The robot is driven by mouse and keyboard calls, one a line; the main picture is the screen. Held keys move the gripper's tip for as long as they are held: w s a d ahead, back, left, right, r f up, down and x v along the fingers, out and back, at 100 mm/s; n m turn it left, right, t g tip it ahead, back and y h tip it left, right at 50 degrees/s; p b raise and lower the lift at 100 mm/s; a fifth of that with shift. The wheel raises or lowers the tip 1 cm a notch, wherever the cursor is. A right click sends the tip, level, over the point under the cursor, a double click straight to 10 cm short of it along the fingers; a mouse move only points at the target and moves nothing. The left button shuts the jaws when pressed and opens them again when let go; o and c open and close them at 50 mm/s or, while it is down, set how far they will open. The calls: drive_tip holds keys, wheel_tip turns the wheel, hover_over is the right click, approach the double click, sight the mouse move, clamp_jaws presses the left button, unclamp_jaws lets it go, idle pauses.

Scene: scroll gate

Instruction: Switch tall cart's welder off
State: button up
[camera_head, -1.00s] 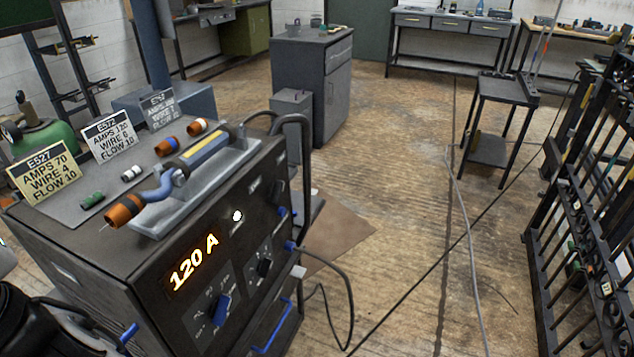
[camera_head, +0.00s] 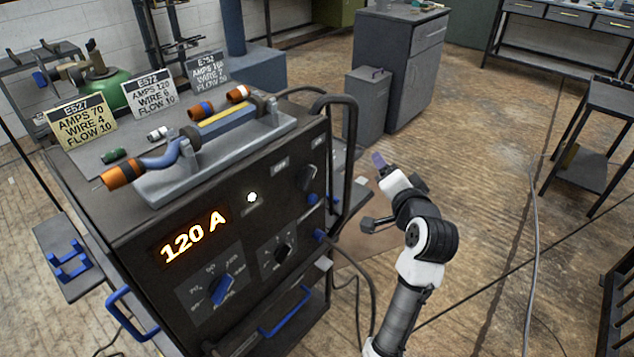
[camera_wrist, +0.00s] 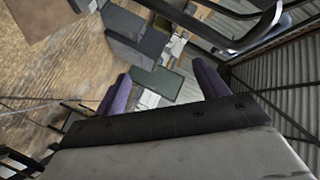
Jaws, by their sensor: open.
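The welder (camera_head: 130,225) is a dark box on a cart at the left of the head view. Its orange display reads 120 A, and a small white light (camera_head: 252,197) is lit above it. The front has a blue-pointer dial (camera_head: 222,288), a smaller black knob (camera_head: 283,250) and a dark rotary knob (camera_head: 307,177) at the upper right. My gripper (camera_head: 379,162) is right of the welder, apart from it, with purple fingertips. In the wrist view my gripper (camera_wrist: 160,90) is open with nothing between the fingers.
A torch (camera_head: 180,155) lies on a grey holder on the welder's top, beside coloured pieces and cards (camera_head: 82,122). A black tube handle (camera_head: 348,150) rises at the cart's right edge. A grey cabinet (camera_head: 400,65) stands behind. Cables cross the open floor at right.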

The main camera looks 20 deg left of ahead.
drive_tip(key=s+a+f+m+g+y, duration=0.1)
drive_tip(key=s+f+m+g+y, duration=0.2)
drive_tip(key=y, duration=0.1)
drive_tip(key=m+g+y, duration=0.4)
drive_tip(key=g+y, duration=0.1)
drive_tip(key=y, duration=0.1)
approach(310, 180)
drive_tip(key=p+x, duration=0.1)
drive_tip(key=x, duration=0.8)
drive_tip(key=shift+a, duration=0.15)
drive_tip(key=shift+c, duration=0.2)
drive_tip(key=c, duration=0.9)
